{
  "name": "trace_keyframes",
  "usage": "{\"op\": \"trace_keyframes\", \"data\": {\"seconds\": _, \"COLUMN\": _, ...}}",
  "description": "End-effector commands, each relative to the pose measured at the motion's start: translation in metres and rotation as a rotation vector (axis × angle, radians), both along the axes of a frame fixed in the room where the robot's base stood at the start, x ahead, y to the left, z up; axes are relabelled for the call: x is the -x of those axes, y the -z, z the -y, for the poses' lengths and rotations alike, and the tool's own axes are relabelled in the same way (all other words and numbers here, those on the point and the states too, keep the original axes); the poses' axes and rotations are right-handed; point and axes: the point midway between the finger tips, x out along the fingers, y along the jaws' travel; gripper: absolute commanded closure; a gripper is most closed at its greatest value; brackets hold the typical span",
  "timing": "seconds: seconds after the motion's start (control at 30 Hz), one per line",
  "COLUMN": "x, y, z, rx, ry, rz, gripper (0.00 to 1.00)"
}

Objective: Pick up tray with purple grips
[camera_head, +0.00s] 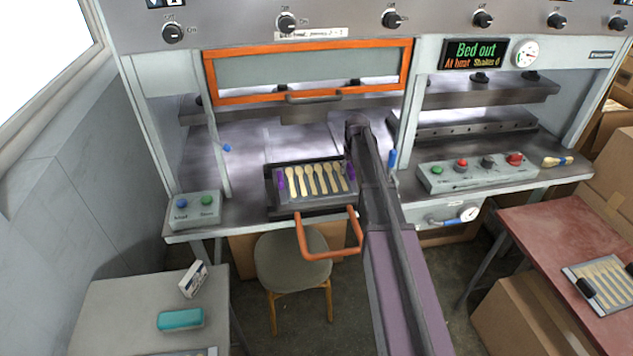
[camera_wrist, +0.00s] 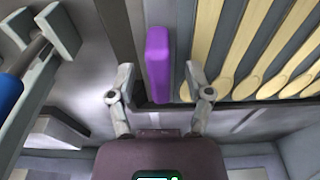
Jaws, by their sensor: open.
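The tray with purple grips (camera_head: 318,197) lies on the press's front ledge, holding a row of several wooden spoons. Its left purple grip (camera_head: 281,178) stands clear of my arm. Its right purple grip (camera_head: 351,173) is beside my arm. In the wrist view, a purple grip (camera_wrist: 158,62) stands between the two fingers of my gripper (camera_wrist: 160,78), with a gap to each finger. My gripper is open. The wooden spoons (camera_wrist: 240,45) are right of that grip. In the head view, my arm hides the fingertips.
An orange-framed guard (camera_head: 309,98) is raised above the tray. An orange handle (camera_head: 330,250) juts out below it. A blue-handled lever (camera_head: 392,160) stands just right of my arm. A stool (camera_head: 292,262) is below. Another spoon tray with black grips (camera_head: 602,283) lies on the red table.

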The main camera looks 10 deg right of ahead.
Motion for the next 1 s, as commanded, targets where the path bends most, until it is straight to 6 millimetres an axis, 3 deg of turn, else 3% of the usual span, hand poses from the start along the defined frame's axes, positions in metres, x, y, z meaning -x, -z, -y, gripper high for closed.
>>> {"op": "trace_keyframes", "data": {"seconds": 0.33, "x": 0.0001, "y": -0.0001, "z": 0.0004, "rx": 0.0, "ry": 0.0, "rz": 0.0, "gripper": 0.34}}
{"op": "trace_keyframes", "data": {"seconds": 0.37, "x": 0.0001, "y": -0.0001, "z": 0.0004, "rx": 0.0, "ry": 0.0, "rz": 0.0, "gripper": 0.4}}
{"op": "trace_keyframes", "data": {"seconds": 0.57, "x": 0.0001, "y": -0.0001, "z": 0.0006, "rx": 0.0, "ry": 0.001, "rz": 0.0, "gripper": 1.0}}
{"op": "trace_keyframes", "data": {"seconds": 1.0, "x": 0.0, "y": -0.001, "z": 0.0006, "rx": 0.0, "ry": 0.001, "rz": 0.0, "gripper": 1.0}}
